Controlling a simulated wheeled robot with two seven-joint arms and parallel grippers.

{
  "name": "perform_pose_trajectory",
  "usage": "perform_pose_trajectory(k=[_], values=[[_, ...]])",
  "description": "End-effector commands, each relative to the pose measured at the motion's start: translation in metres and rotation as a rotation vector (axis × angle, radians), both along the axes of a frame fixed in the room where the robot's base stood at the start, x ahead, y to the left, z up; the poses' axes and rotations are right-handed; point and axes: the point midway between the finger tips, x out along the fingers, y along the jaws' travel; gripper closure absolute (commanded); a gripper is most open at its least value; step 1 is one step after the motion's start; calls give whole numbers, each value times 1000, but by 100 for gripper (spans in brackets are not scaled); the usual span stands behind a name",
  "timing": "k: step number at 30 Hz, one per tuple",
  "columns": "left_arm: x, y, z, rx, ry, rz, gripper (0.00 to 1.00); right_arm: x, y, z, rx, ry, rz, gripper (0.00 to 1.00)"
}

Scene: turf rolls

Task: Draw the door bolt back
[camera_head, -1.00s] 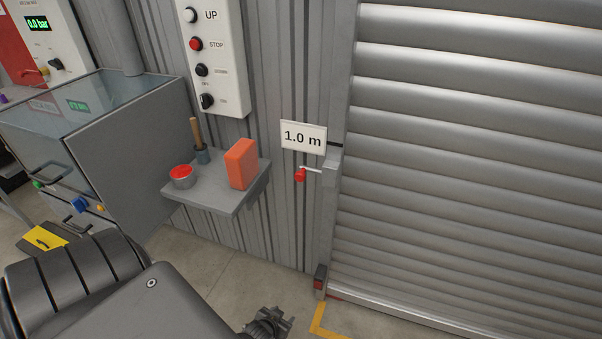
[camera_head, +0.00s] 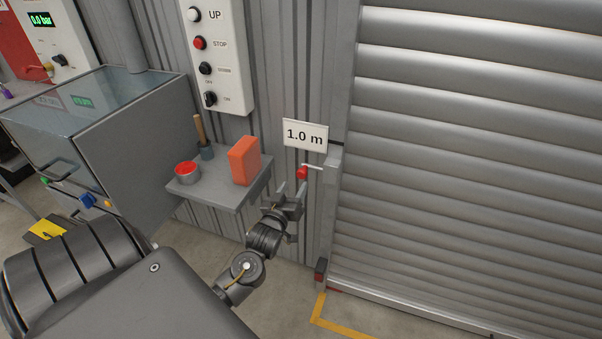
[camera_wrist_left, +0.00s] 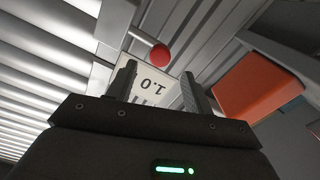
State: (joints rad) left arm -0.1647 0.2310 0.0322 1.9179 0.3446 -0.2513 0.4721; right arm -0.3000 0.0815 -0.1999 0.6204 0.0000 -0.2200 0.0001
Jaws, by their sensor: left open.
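The door bolt has a red knob (camera_head: 302,172) on a thin pale rod (camera_head: 314,168), which runs right into the grey door frame below the "1.0 m" sign (camera_head: 305,136). The roller door (camera_head: 480,170) is to its right. My left gripper (camera_head: 291,190) is open and empty, just below and left of the knob in the head view. In the left wrist view the red knob (camera_wrist_left: 160,55) shows beyond the two fingers (camera_wrist_left: 157,88), apart from them, with the sign upside down behind. My right gripper is not in view.
A grey shelf (camera_head: 212,189) left of my left gripper holds an orange block (camera_head: 244,161), a red-topped tin (camera_head: 187,172) and a wooden-handled tool (camera_head: 203,136). A button panel (camera_head: 216,58) hangs above. A grey cabinet (camera_head: 135,140) stands left.

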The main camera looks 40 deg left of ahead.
Motion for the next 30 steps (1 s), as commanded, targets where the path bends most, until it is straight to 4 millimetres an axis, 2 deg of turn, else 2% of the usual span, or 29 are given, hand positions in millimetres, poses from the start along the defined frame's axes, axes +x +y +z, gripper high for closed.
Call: perform_pose_trajectory(k=[1, 6, 12, 24, 30], values=[[11, 4, 3, 0, -1, 0, 49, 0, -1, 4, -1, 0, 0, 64], [40, 14, 2, 1, 0, 0, 49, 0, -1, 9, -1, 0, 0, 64], [63, 21, 0, 0, 2, -2, 49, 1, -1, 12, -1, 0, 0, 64], [70, 24, -1, -1, 2, -2, 49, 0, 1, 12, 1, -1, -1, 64], [70, 24, -1, -1, 2, -2, 74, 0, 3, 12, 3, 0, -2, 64]])
